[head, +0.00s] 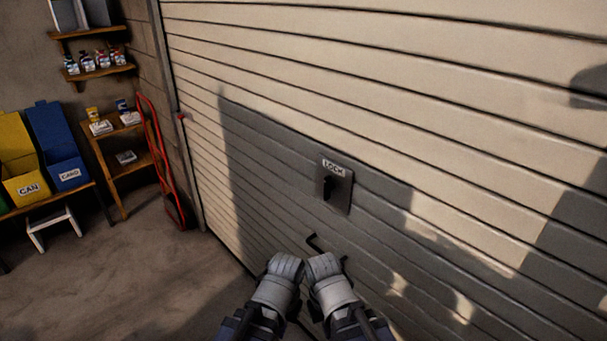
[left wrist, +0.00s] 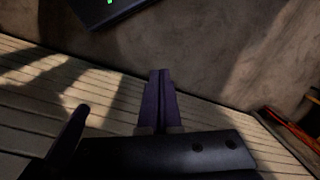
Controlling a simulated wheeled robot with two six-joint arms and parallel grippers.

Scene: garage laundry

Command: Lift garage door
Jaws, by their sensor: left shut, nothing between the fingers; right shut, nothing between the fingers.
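The slatted beige garage door (head: 400,75) fills the right of the head view and looks closed; its slats also show in the left wrist view (left wrist: 40,115). A metal plate marked LOCK (head: 341,195) with a dark latch sits on it. Below the lock is a thin dark handle (head: 313,241), partly hidden by my grippers. My left gripper (head: 287,258) and right gripper (head: 321,258) are side by side, low in front of the door at the handle. Both are shut and empty. The left fingers (left wrist: 160,78) show closed together in the left wrist view. Contact with the handle cannot be told.
At the left stand a red hand truck (head: 161,160), a wooden shelf unit (head: 110,165), yellow (head: 22,165) and blue (head: 58,150) bins, and a white stool (head: 52,226). The concrete floor (head: 130,270) is clear in front of them. Shadows fall across the door.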

